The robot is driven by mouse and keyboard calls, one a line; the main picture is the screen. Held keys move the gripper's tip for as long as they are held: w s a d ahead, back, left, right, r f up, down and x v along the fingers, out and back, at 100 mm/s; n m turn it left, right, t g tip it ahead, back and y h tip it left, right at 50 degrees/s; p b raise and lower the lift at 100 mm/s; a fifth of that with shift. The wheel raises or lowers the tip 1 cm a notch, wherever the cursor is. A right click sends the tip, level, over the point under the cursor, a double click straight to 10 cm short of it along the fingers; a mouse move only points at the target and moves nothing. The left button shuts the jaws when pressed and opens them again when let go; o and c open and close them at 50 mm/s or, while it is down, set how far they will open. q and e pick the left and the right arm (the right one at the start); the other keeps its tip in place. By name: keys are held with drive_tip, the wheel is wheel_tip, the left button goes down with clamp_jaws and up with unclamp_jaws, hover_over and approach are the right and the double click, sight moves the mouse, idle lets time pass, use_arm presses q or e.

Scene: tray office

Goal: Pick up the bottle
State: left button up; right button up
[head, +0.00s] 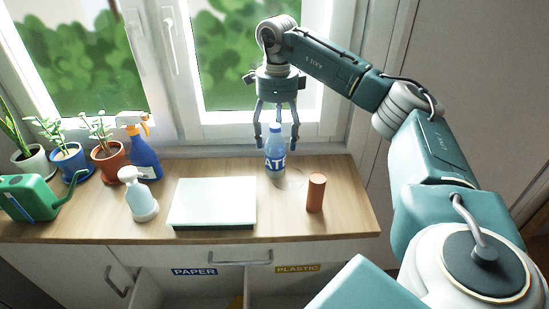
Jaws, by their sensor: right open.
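The bottle (274,155) is clear blue with a blue cap and a blue label with white letters. It stands upright near the back of the wooden counter. My right gripper (273,140) points down over it from the window side. Its fingers are spread, with the bottle's top between or just in front of them; I cannot tell whether they touch it. My left gripper does not show.
A brown cylinder (316,193) stands right of the bottle. A white-topped box (213,202) lies left. A white spray bottle (139,195), blue spray bottle (143,158), green watering can (29,198) and several potted plants fill the left. Bins labelled paper and plastic are below.

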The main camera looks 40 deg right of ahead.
sight(275, 151)
drive_tip(key=f, duration=0.1)
drive_tip(key=f+p, duration=0.1)
drive_tip(key=f, duration=0.3)
drive_tip(key=shift+w+a+p, duration=0.15)
drive_tip(key=shift+a+p, duration=0.1)
drive_tip(key=shift+p, duration=0.1)
drive_tip(key=shift+f, duration=0.35)
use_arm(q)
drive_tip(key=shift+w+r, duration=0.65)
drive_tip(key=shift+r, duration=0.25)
use_arm(e)
drive_tip(key=c, duration=1.3)
